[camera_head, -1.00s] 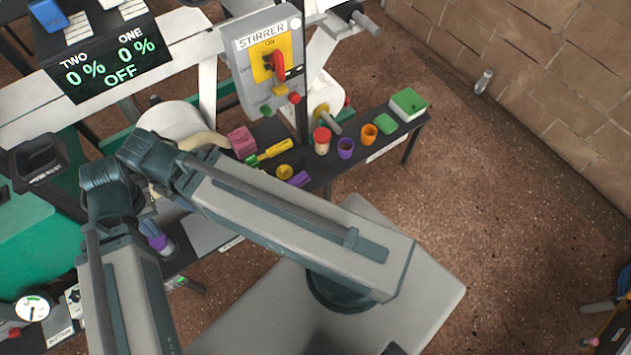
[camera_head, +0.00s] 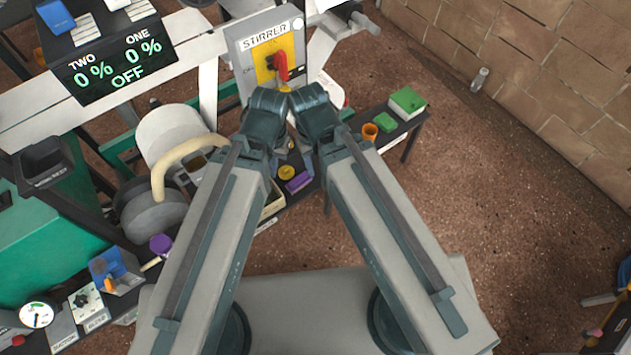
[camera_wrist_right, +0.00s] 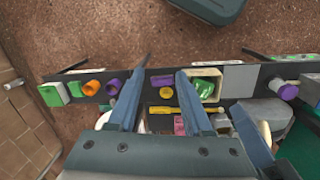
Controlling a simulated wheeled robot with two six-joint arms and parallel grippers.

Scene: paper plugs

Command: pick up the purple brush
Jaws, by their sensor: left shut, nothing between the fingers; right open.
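A small purple block-like thing (camera_head: 298,182), which may be the purple brush, lies on the dark shelf beside a yellow cup. In the right wrist view it shows (camera_wrist_right: 161,80) past and between the fingertips, apart from them. My right gripper (camera_wrist_right: 163,67) is open and empty above the shelf; in the head view its fingers are mostly hidden behind the wrist. My left gripper (camera_head: 284,148) is shut and empty, close beside the right one near the shelf. A second purple-topped thing (camera_head: 160,244) stands further left; its kind is unclear.
The shelf holds a yellow cup (camera_wrist_right: 166,93), a purple cup (camera_wrist_right: 113,87), an orange cup (camera_head: 370,131) and green boxes (camera_head: 407,101). The stirrer panel (camera_head: 271,60) stands just behind my wrists. Open floor lies to the right.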

